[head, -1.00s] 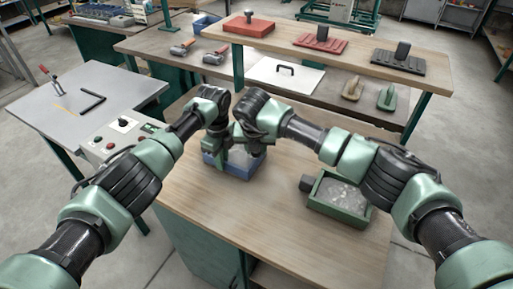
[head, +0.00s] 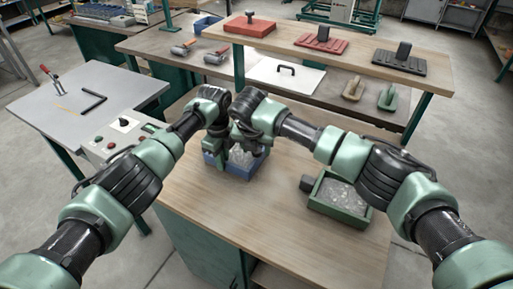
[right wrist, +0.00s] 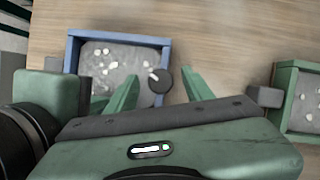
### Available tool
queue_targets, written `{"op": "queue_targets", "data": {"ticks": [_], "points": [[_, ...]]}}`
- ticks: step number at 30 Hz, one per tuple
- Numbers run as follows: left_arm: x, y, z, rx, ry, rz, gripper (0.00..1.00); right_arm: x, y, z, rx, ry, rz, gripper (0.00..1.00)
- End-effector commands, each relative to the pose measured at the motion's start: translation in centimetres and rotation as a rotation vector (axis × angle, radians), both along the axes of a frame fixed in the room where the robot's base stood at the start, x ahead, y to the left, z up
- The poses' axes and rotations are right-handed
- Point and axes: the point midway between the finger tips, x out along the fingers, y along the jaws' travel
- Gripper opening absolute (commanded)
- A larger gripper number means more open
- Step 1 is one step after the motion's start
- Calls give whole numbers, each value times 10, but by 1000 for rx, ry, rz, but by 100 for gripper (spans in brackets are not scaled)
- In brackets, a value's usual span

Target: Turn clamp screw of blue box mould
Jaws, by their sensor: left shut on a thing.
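The blue box mould (head: 240,174) stands on the wooden table below both of my grippers and holds grey material with pale lumps. In the right wrist view its blue rim (right wrist: 120,37) shows, with the dark round knob of its clamp screw (right wrist: 160,80) at its right side. My right gripper (right wrist: 161,85) is open, its two green fingers apart on either side of the knob with visible gaps. My left gripper (head: 217,157) is shut at the left side of the blue mould, apparently on its wall; the contact is hidden.
A green box mould (head: 340,197) with grey contents and a dark knob stands to the right on the same table. A raised shelf (head: 350,62) with stamps and a red block is behind. A grey control table (head: 75,95) is at left. The front tabletop is clear.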

Motion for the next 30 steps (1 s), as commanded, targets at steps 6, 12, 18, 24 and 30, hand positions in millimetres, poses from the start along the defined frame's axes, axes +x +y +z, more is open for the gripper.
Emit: {"op": "queue_targets", "data": {"ticks": [6, 12, 18, 24, 30], "points": [[-1, 0, 0, 0, 2, 0, 0, -1, 0, 0, 0, 2, 0, 52], [-1, 0, 0, 1, 3, 0, 0, -7, 1, 18, 0, 0, 2, 52], [-1, 0, -1, 1, 3, 0, 0, -22, 5, 58, 0, -3, 3, 52], [-1, 0, -1, 1, 3, 0, 0, -36, 8, 92, 0, -1, 1, 52], [-1, 0, -1, 1, 3, 0, 0, -43, 9, 108, 0, 1, 0, 52]]}}
